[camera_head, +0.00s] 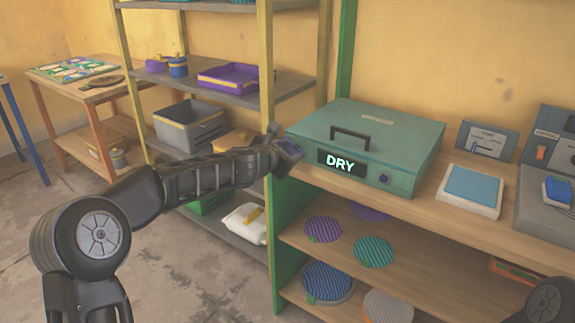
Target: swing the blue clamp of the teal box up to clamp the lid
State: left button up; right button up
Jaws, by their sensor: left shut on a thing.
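The teal box (370,139) sits on the wooden counter with its lid down. A dark handle lies on the lid, and a lit panel reading "DRY" (340,164) is on the front. My left gripper (284,146) is at the box's front left corner, shut on a small dark blue piece (291,150) that looks like the blue clamp. The gripper covers most of the clamp, so its angle is hard to tell. Only a joint of my right arm shows at the bottom right; its gripper is out of view.
A blue-topped white pad (472,189) and grey devices (545,205) stand right of the box. Round striped discs (374,252) lie on the shelf below. A green post (284,225) stands just below my left gripper. Shelves with bins (188,125) are behind my left arm.

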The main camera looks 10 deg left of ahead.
pick_arm(q)
jog(key=shift+s+d+f+m+t+y+b, duration=0.2)
jog(key=shift+m+t+y+b, duration=0.4)
jog(key=shift+m+b, duration=1.6)
jog(key=shift+w+d+f+m+t+y+b, duration=0.1)
jog(key=shift+f+m+t+y+b, duration=0.6)
jog(key=shift+b, duration=2.45)
jog(key=shift+s+d+r+m+t+y+b, duration=0.15)
jog(key=shift+m+t+b, duration=0.65)
jog(key=shift+m+b, duration=1.65)
pick_arm(e)
notch_tip(320, 180, down, 18)
jog(key=w+d, duration=0.1)
jog(key=w, duration=0.1)
jog(key=shift+d+r+t, duration=0.25)
jog(key=shift+d+t, duration=0.05)
jog(key=shift+d, duration=0.05)
pick_arm(q)
jog(key=shift+w+n, duration=0.1)
jog(key=shift+n, duration=0.15)
pick_arm(e)
jog(key=shift+w, duration=0.15)
pick_arm(q)
jog(key=o, duration=1.3)
jog(key=shift+o, duration=0.4)
jog(key=shift+f, duration=0.15)
pick_arm(e)
jog(key=shift+r, duration=0.15)
